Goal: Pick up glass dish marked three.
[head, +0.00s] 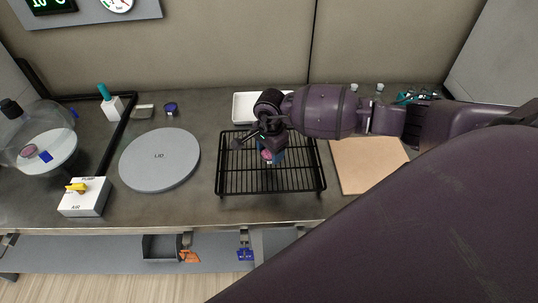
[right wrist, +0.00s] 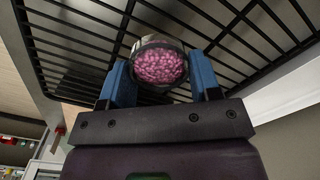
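A small round glass dish with pink grains (right wrist: 160,66) sits between the two blue fingers of my right gripper (right wrist: 162,80) in the right wrist view. Both fingers appear to touch its sides, so the gripper looks shut on it. In the head view my right gripper (head: 272,152) is over the black wire rack (head: 230,182), with a bit of the pink dish (head: 267,155) showing. No number can be read on the dish. Whether it touches the rack is unclear. My left gripper is not in view.
A grey disc marked LID (head: 160,172) lies left of the rack. A white tray (head: 240,108) stands behind it, a tan board (head: 365,170) to the right. At far left are a clear jar (head: 40,130) with a pink item inside and a pump box (head: 85,200).

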